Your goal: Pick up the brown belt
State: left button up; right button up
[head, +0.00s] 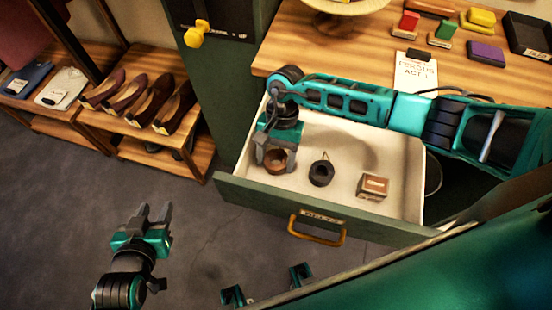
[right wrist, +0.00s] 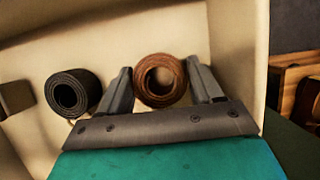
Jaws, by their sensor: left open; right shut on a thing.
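The brown belt (head: 277,161) is a rolled coil inside the open drawer (head: 395,209), near its left end. My right gripper (head: 275,160) reaches down into the drawer and is shut on the brown belt. In the right wrist view the brown belt (right wrist: 161,80) sits between the two fingers of my right gripper (right wrist: 161,85). Whether it touches the drawer floor I cannot tell. My left gripper (head: 154,212) is open and empty above the grey floor, left of the drawer.
A black rolled belt (head: 321,173) lies beside the brown one; it also shows in the right wrist view (right wrist: 72,93). A small brown box (head: 373,187) is further right in the drawer. The drawer walls stand close around my right gripper. A shoe rack (head: 170,150) stands left.

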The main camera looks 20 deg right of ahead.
jog(key=c, duration=0.5)
jog(key=shift+r, duration=0.15)
notch_tip(320, 180, up, 20)
jog(key=shift+d+f, duration=0.1)
